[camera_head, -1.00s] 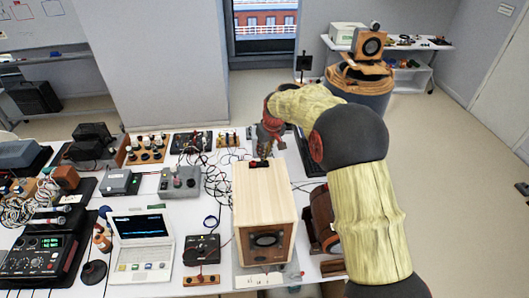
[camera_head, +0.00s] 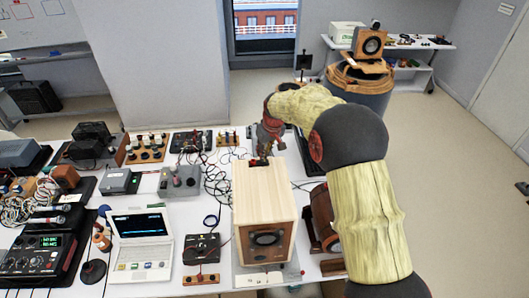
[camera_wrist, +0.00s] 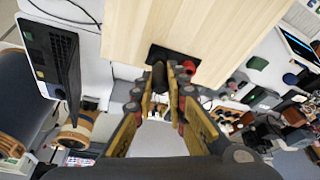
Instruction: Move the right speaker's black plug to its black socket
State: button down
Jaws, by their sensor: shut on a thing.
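The wooden speaker (camera_head: 266,190) stands upright at the front of the white table, its dark round cone facing the head camera. A dark terminal panel (camera_wrist: 160,51) is on its back edge in the wrist view, with a red plug or post (camera_wrist: 189,66) at its right side. My gripper (camera_wrist: 163,91) is shut on the black plug (camera_wrist: 159,72), right at the panel. In the head view my gripper (camera_head: 265,153) is at the speaker's top rear edge. The finger pads partly hide the plug. The black socket cannot be made out, nor whether the plug is in it.
A dark brown round-bodied object (camera_head: 322,215) stands close to the speaker's right. Left of the speaker are loose black cables (camera_head: 217,180), a black box (camera_head: 202,248) and a white laptop (camera_head: 143,242). Grey boxes and other gear crowd the left of the table.

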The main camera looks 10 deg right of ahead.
jog(key=shift+f, duration=0.5)
jog(key=c, duration=1.7)
grip_release()
jog(key=shift+r, duration=0.1)
jog(key=shift+r+p, duration=1.7)
jog(key=shift+r, duration=2.05)
